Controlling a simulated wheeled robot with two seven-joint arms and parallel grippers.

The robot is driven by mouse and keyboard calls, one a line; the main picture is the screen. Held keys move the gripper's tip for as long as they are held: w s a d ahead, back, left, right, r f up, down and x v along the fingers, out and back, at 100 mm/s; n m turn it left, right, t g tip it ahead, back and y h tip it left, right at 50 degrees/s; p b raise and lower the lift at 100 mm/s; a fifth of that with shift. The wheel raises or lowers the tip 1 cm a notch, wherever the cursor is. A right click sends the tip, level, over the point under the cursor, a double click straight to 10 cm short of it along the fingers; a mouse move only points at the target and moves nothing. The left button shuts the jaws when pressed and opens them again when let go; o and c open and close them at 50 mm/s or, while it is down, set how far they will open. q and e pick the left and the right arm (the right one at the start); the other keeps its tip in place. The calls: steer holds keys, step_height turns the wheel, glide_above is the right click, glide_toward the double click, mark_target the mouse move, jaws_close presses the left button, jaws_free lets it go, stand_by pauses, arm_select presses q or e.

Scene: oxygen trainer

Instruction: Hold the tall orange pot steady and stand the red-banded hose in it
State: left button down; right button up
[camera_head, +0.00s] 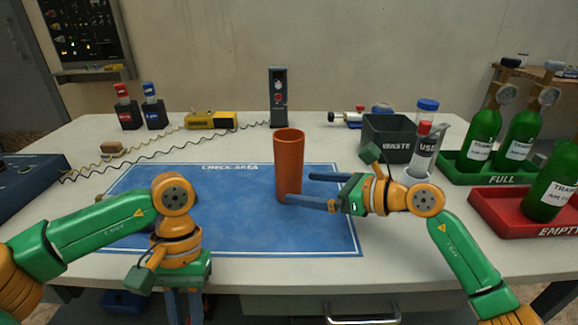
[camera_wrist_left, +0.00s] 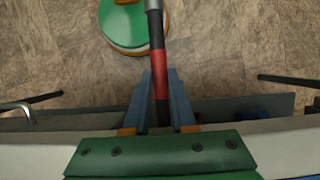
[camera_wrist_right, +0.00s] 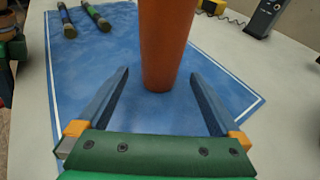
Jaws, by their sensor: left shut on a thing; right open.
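The tall orange pot (camera_head: 289,165) stands upright on the blue mat. My right gripper (camera_head: 300,188) reaches in from the right, open, its fingers at the pot's lower part. In the right wrist view the pot (camera_wrist_right: 166,45) stands at the fingertips, with a gap on each side. My left gripper (camera_head: 184,315) points down at the table's front edge. In the left wrist view it is shut on the red-banded hose (camera_wrist_left: 160,75), a dark hose with a red band and a grey metal part. The hose is hidden in the head view.
Two other hoses, one blue-banded (camera_wrist_right: 67,20) and one green-banded (camera_wrist_right: 96,17), lie on the mat (camera_head: 230,210). The waste bin (camera_head: 385,138), a clear tube holder (camera_head: 424,155) and trays of green bottles stand right. The mat's middle is clear.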

mark_target(300, 186)
arm_select(q)
steer(key=shift+f+b, duration=0.3)
steer(key=shift+f, duration=0.1)
arm_select(e)
steer(key=x, duration=0.4)
steer(key=shift+w+a+f, duration=0.1)
steer(key=c, duration=1)
